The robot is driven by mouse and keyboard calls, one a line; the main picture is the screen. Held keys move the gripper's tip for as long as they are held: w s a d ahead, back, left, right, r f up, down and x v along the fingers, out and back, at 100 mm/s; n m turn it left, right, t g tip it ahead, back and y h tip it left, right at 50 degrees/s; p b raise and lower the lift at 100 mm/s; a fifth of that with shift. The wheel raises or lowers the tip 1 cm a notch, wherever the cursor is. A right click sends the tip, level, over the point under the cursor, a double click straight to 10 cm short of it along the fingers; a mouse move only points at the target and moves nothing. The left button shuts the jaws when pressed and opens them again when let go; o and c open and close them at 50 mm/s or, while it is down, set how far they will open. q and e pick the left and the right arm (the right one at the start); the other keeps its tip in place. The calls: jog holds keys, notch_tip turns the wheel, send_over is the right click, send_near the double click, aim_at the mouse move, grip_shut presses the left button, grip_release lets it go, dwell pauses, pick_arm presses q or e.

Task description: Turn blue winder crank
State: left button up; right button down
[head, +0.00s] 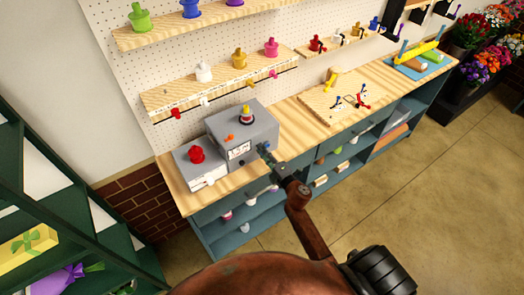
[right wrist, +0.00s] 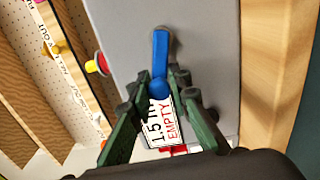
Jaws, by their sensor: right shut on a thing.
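The grey winder box (head: 226,124) stands on the wooden bench top. Its blue crank (right wrist: 160,55) shows in the right wrist view as a blue arm against the grey face, running from a pivot at the top down to a rounded knob end. My right gripper (head: 265,152) is at the box's front face in the head view, where only a little blue shows by the fingers. In the right wrist view my right gripper (right wrist: 160,85) has its green fingers on both sides of the crank's knob end, shut on it. My left gripper is not in view.
A label reading EMPTY (right wrist: 165,127) is partly hidden by the fingers. A wooden board (head: 335,101) with small parts lies to the right on the bench.

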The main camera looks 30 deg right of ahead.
jog(key=shift+w+d+r+m, duration=0.1)
jog(key=shift+d+r+m, duration=0.15)
jog(key=shift+r+m, duration=0.3)
jog(key=c, duration=2.1)
grip_release()
jog(key=shift+o, duration=1.4)
jog(key=shift+a+f, duration=0.1)
jog(key=shift+f, duration=0.15)
jog(key=s+d, duration=0.1)
jog(key=s, duration=1.1)
